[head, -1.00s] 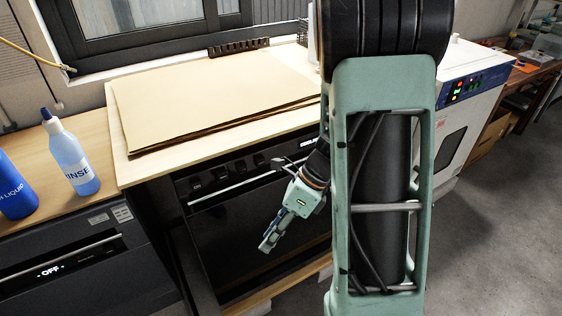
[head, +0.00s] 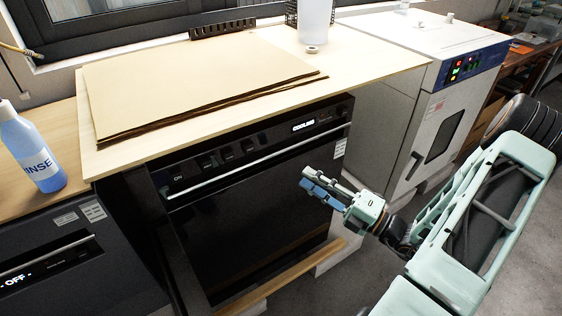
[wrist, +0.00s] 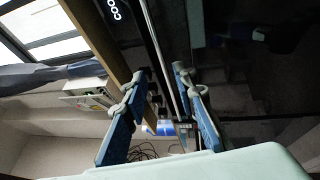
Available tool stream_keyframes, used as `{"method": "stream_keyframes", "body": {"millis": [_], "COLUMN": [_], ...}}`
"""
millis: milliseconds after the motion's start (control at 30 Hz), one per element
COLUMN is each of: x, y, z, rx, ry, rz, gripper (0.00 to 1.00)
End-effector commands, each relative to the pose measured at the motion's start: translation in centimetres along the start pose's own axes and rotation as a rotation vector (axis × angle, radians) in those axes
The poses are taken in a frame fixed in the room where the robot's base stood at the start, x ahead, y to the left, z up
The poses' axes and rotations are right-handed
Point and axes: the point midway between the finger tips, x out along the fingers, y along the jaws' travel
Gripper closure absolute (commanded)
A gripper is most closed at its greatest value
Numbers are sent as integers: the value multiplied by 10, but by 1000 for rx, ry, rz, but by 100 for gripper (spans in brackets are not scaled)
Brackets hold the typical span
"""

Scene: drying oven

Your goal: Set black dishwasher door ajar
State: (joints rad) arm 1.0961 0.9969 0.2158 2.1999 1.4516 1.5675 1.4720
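The black appliance with a shut door (head: 255,215) stands under the wooden worktop in the head view. In the wrist view my open fingers (wrist: 158,88) lie on either side of the handle's line. I see no contact; the depth gap is unclear.
A dark grey appliance (head: 75,250) with an "OFF" display stands at left, with a blue rinse bottle (head: 35,150) above it. Brown sheets (head: 190,85) lie on the worktop (head: 365,50). A white oven (head: 400,110) stands close at right. The floor in front is largely clear.

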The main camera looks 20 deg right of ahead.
Motion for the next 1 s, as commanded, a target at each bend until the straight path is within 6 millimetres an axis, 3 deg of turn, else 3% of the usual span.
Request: {"method": "stream_keyframes", "body": {"millis": [600,1000], "x": [96,105], "y": [-1,0], "z": [0,0], "rx": [0,0], "ry": [1,-1], "rz": [1,0], "gripper": [74,74]}}
